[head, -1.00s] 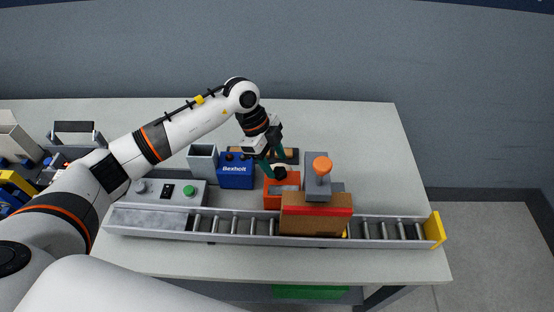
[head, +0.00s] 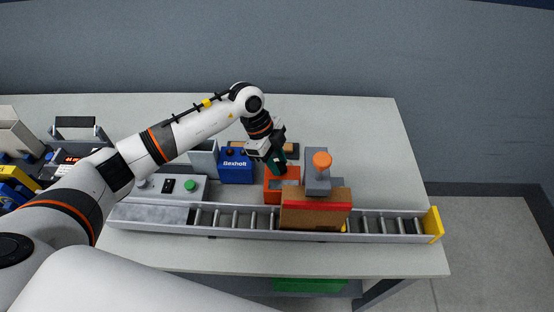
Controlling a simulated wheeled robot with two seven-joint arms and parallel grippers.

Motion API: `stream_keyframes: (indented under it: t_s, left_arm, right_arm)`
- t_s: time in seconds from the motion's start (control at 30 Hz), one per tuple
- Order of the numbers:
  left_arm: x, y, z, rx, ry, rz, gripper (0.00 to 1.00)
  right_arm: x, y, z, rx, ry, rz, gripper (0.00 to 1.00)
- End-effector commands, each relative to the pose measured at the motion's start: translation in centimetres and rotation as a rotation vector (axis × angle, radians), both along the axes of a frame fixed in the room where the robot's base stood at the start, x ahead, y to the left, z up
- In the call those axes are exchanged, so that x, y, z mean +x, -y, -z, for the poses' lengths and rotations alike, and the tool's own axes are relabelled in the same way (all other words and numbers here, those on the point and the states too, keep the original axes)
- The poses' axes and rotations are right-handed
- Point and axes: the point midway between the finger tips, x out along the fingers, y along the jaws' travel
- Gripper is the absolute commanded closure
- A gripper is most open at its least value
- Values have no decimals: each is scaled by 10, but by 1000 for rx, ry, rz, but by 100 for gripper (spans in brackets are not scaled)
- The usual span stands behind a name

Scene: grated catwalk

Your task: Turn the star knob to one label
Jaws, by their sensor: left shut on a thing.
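My left gripper (head: 278,162) reaches in from the left over the orange box (head: 272,192), fingers pointing down. It is shut on a small dark knob (head: 281,170) at the top of that box, which I take to be the star knob. The fingers and wrist cover most of the knob, so its shape and pointing direction cannot be made out. No labels around it can be read. My right gripper is not in view.
A blue Bexholt box (head: 236,168) stands left of the orange box. A grey stand with an orange round top (head: 322,161) is close on the right. A brown carton (head: 315,212) sits on the roller conveyor (head: 380,228) in front. The table's right side is clear.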

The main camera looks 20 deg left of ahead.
Motion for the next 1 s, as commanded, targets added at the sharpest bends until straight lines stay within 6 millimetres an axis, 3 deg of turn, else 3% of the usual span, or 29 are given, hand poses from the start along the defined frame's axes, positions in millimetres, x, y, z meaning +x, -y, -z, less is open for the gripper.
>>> stream_keyframes:
  t_s: [0.37,1.0]
  left_arm:
    - [3,0,1,1,2,181,90]
    - [8,3,2,1,5,783,90]
  right_arm:
    - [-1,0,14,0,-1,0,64]
    - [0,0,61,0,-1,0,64]
